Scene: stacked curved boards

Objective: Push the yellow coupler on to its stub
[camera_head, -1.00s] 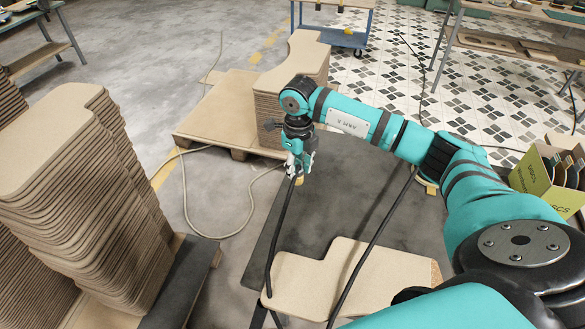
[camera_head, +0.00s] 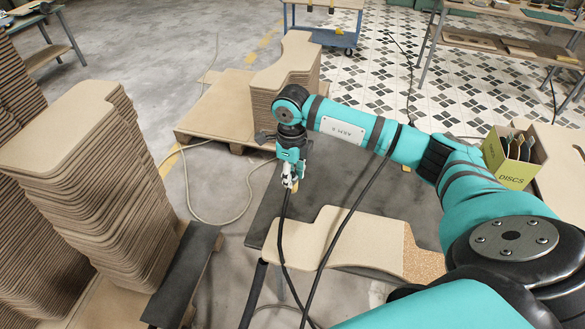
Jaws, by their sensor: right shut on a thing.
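My right gripper (camera_head: 289,181) points down near the middle of the head view, above the dark grey table top. Its fingers are shut at the upper end of a black hose (camera_head: 283,228). A small yellow patch at the fingertips looks like the yellow coupler (camera_head: 295,187); the fingers hide most of it. The hose runs down from the gripper toward the bottom edge. I cannot make out the stub. My left gripper is out of view.
A curved tan board (camera_head: 350,238) lies in front of the gripper. Tall board stacks (camera_head: 85,180) stand at left, and another stack (camera_head: 285,90) stands on a pallet behind. A yellow box of discs (camera_head: 512,160) is at right. A second black cable crosses before my right arm.

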